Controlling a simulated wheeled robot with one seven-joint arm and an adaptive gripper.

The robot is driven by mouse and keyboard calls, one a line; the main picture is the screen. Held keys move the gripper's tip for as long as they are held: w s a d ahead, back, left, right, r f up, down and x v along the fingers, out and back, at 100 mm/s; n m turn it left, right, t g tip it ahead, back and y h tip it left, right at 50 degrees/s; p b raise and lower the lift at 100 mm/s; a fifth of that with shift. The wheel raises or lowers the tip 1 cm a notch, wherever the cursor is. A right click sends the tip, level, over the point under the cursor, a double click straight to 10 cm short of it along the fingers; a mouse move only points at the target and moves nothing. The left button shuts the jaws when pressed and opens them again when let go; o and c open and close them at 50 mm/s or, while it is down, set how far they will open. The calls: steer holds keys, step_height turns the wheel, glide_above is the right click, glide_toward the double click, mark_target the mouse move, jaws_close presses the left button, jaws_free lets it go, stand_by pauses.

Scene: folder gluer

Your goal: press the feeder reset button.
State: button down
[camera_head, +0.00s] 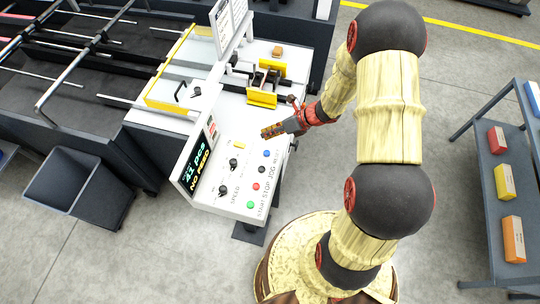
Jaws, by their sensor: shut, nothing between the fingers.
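The control panel (226,200) is a white sloped console with a column of coloured buttons. The blue button (266,154) is at the top of the column, and the small lettering beside it seems to be the reset label, though it is hard to read. Below it are a black button (262,170), a red button (256,187) and a green button (250,205). My gripper (266,132) is shut and empty, just above the blue button in the picture and apart from it. Its height over the panel is hard to tell.
The display (194,171) reads "41 pcs" and "NO FEED". Dark knobs (233,163) sit left of the buttons. Yellow guides (262,98) stand behind my gripper. A grey shelf (495,200) with coloured boxes is at right. A dark bin (80,190) is at left.

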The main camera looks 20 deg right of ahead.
mark_target(268, 151)
steer(key=shift+w+m, duration=0.15)
steer(key=shift+m, duration=0.35)
steer(key=shift+f, duration=0.2)
step_height(268, 151, down, 8)
steer(key=b, duration=0.7)
steer(key=shift+f, duration=0.25)
steer(key=shift+f, duration=0.15)
stand_by(0.8)
steer(key=shift+f+b, duration=0.3)
